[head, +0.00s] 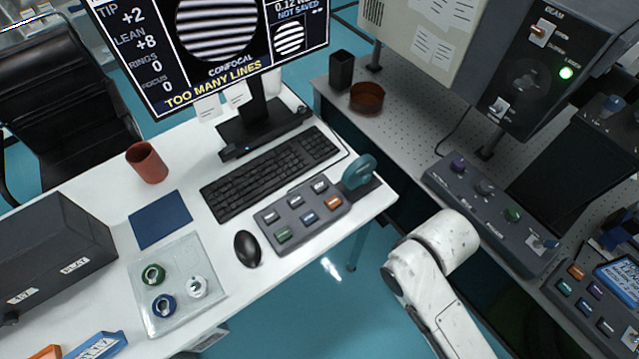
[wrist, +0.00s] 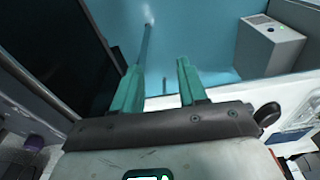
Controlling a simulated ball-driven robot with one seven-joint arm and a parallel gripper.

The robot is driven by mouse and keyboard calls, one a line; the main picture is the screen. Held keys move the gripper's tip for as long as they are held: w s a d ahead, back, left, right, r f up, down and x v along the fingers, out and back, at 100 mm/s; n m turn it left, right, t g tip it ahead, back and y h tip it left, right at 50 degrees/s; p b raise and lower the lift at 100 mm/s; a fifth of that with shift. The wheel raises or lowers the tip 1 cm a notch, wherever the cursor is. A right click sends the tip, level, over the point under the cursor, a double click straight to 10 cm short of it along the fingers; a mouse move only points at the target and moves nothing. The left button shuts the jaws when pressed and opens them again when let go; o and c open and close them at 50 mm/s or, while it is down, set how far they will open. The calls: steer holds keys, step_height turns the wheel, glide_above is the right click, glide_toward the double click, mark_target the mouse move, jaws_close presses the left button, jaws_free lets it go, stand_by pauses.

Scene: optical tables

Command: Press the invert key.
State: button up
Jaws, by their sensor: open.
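A grey key box (head: 302,212) with several coloured keys lies on the white desk, right of the mouse; its key labels are too small to read. A second key box (head: 597,302) with several coloured keys and a blue screen is at the right edge, on the optical table. I cannot tell which key is the invert key. My gripper (wrist: 160,68) shows in the wrist view with its two teal fingers apart and nothing between them, above the blue floor. In the head view my arm is right of the desk, and the gripper itself is hidden.
The monitor (head: 215,40) reads "TOO MANY LINES". A keyboard (head: 270,172), mouse (head: 247,248), red cup (head: 147,162) and glass tray (head: 180,310) are on the desk. A knob panel (head: 485,205) stands on the optical table. Blue floor separates desk and table.

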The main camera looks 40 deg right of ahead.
jaws_close()
stand_by(1.4)
